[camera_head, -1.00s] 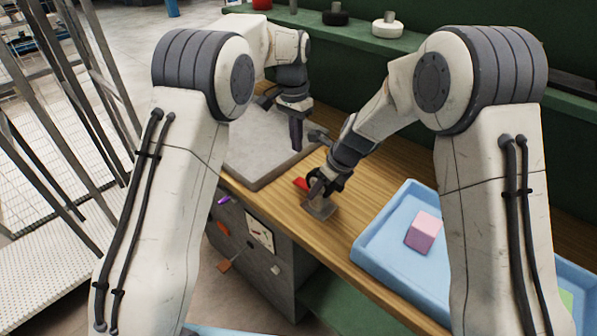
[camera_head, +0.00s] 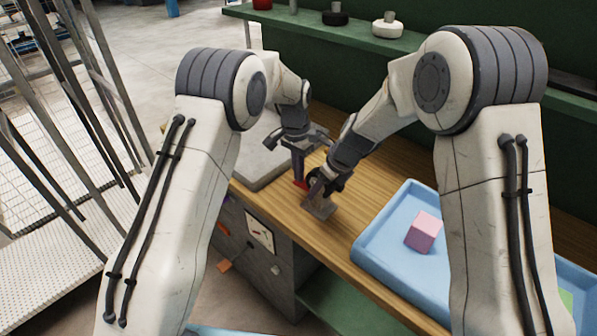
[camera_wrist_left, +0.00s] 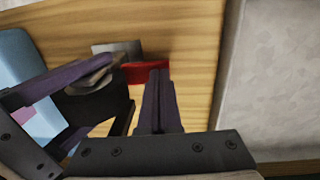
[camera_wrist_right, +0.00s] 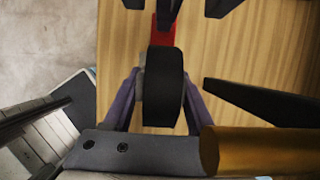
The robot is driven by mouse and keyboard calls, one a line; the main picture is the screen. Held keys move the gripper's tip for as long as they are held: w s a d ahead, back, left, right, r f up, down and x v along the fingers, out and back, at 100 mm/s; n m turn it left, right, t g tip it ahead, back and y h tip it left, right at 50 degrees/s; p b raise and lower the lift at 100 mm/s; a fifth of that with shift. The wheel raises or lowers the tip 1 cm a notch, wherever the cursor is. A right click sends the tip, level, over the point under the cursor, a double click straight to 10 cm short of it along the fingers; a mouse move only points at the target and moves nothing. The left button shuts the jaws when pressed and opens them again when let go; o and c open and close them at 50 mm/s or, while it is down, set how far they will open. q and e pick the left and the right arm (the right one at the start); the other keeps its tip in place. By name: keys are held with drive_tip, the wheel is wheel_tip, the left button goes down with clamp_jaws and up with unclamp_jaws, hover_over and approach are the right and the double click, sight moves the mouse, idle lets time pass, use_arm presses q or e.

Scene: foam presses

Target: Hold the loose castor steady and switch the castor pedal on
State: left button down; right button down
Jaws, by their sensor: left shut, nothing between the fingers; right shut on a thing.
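The loose castor shows its grey metal plate (camera_head: 319,207) on the wooden bench near the front edge. Its black wheel (camera_wrist_right: 163,88) fills the middle of the right wrist view. The red pedal (camera_head: 300,184) sticks out of the castor; it also shows in the left wrist view (camera_wrist_left: 148,72). My right gripper (camera_wrist_right: 160,100) is shut on the castor, with one finger on each side of the wheel. My left gripper (camera_wrist_left: 158,75) is shut and empty, its fingertips close beside the red pedal. I cannot tell whether they touch it.
A grey slab (camera_head: 250,168) lies left of the castor. A blue tray (camera_head: 372,243) with a pink cube (camera_head: 423,232) stands to the right. A green shelf (camera_head: 455,68) at the back holds other castors, including a white one (camera_head: 387,25). Bare wood lies between castor and tray.

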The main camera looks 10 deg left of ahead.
use_arm(q)
drive_tip(key=shift+a+f, duration=0.1)
drive_tip(key=shift+f, duration=0.05)
drive_tip(key=shift+w+a+f+g+h, duration=0.1)
drive_tip(key=shift+a+f+g+h, duration=0.05)
drive_tip(key=shift+f+g+h, duration=0.3)
drive_tip(key=shift+w+a+f+g+h, duration=0.1)
drive_tip(key=shift+g+h, duration=0.15)
drive_tip(key=shift+h, duration=0.3)
drive_tip(key=shift+f+g+h, duration=0.6)
drive_tip(key=shift+f+h, duration=0.05)
drive_tip(key=shift+h, duration=0.15)
drive_tip(key=shift+r, duration=0.95)
drive_tip(key=shift+w, duration=0.1)
drive_tip(key=v, duration=1.2)
